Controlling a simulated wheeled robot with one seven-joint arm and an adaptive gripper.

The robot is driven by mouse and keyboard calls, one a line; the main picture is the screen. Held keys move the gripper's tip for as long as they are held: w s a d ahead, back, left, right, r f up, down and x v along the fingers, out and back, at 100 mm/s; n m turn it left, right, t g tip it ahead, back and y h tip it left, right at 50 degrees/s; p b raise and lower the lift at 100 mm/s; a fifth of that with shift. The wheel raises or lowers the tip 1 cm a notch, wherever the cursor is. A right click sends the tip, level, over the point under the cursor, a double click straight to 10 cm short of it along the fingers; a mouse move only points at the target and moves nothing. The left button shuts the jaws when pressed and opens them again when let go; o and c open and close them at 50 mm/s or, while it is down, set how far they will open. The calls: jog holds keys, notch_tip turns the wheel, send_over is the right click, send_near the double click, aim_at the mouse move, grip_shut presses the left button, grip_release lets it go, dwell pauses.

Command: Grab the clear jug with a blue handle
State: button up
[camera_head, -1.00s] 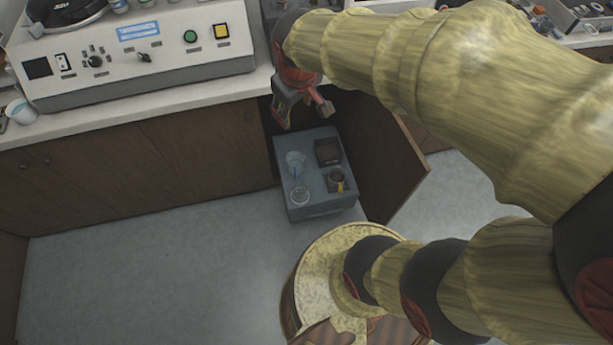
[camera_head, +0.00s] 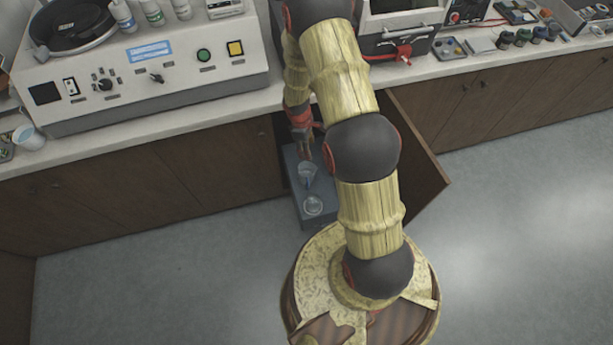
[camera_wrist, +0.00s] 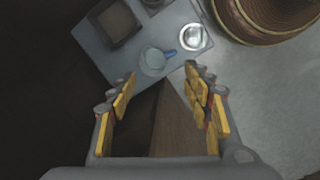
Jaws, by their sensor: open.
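The clear jug with a blue handle (camera_head: 307,172) stands on a grey drawer unit pulled out of the cabinet. In the wrist view the jug (camera_wrist: 153,60) is beyond the fingertips, near the middle, with its blue handle pointing right. My gripper (camera_wrist: 160,82) is open and empty, with its yellow-padded fingers apart on either side below the jug. In the head view my gripper (camera_head: 303,140) is just behind the jug, partly hidden by my arm. I cannot tell its exact height above the jug.
A round clear dish (camera_head: 313,205) stands near the jug on the grey unit (camera_wrist: 92,38). A dark square box (camera_wrist: 115,22) is on its other side. An open cabinet door (camera_head: 425,165) stands to the right. The counter (camera_head: 190,125) overhangs behind.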

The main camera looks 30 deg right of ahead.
jog(key=n, duration=0.2)
send_over(308, 182)
jog(key=d, duration=0.1)
notch_tip(308, 182, down, 9)
jog(key=f+n, duration=0.1)
jog(key=f, duration=0.3)
jog(key=f+n+y, duration=0.1)
jog(key=f+n, duration=0.1)
jog(key=f, duration=0.3)
jog(key=a+f+n, duration=0.1)
jog(key=f, duration=0.3)
jog(key=shift+f+n+t, duration=0.15)
jog(key=shift+n+t, duration=0.15)
jog(key=shift+t, duration=0.1)
jog(key=f+b, duration=0.1)
jog(key=f, duration=0.1)
jog(key=f+b, duration=0.2)
jog(key=f, duration=0.1)
jog(key=shift+w+f, duration=0.25)
jog(key=shift+f, duration=0.1)
jog(key=shift+r, duration=0.1)
jog(key=shift+a, duration=0.1)
jog(key=shift+c, duration=1.2)
grip_shut()
